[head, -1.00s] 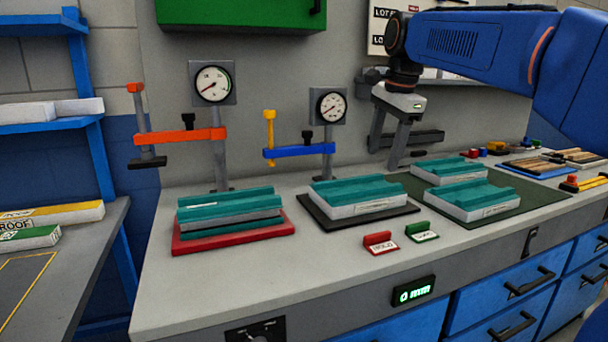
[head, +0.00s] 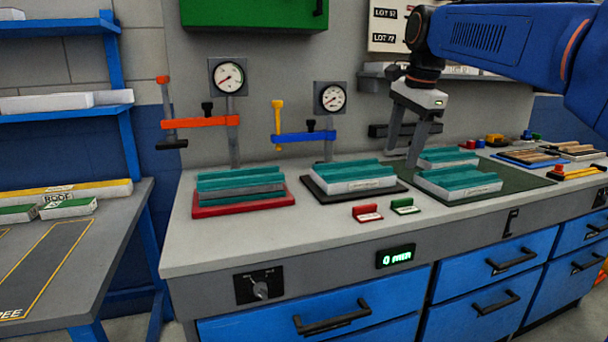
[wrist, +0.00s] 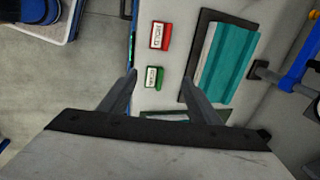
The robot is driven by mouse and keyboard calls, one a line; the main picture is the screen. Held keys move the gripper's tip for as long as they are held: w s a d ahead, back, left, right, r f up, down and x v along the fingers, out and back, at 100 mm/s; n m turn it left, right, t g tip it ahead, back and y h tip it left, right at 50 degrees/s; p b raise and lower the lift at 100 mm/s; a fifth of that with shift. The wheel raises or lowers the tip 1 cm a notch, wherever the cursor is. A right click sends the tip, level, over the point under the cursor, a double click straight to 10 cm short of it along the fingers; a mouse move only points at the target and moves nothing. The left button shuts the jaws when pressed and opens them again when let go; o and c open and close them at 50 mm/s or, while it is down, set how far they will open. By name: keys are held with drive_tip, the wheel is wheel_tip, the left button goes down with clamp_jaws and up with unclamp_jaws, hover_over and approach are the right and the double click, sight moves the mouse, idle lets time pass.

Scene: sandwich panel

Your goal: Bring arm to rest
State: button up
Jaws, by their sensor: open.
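My gripper (head: 403,150) hangs from my blue arm at the upper right in the head view, fingers pointing down. It is open and empty, above the bench in front of the wall. Behind and beside it are teal-topped panels on a dark green mat (head: 520,187). One panel (head: 458,182) lies at the front of the mat and one (head: 447,158) behind it, partly hidden. In the wrist view the open fingers (wrist: 160,85) spread over the bench, with a green tag (wrist: 154,77) between them and a red tag (wrist: 160,36) beyond.
A panel (head: 353,173) sits on a black plate, and a stack (head: 240,181) sits on a red plate (head: 243,207). Orange (head: 200,122) and blue (head: 305,137) clamp arms with gauges stand behind. A green cabinet (head: 253,14) hangs above. The bench front left is clear.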

drive_tip(key=s+d+f+n+t, duration=0.1)
drive_tip(key=s+d+f+n, duration=0.2)
drive_tip(key=s+f+n, duration=0.4)
drive_tip(key=s+d+f+n+t, duration=0.1)
drive_tip(key=s+d+f+n, duration=0.2)
drive_tip(key=s+f, duration=1.9)
drive_tip(key=s+n, duration=0.1)
drive_tip(key=n, duration=0.3)
drive_tip(key=shift+s+f+h, duration=0.15)
drive_tip(key=shift+f+h, duration=0.2)
drive_tip(key=shift+h, duration=0.05)
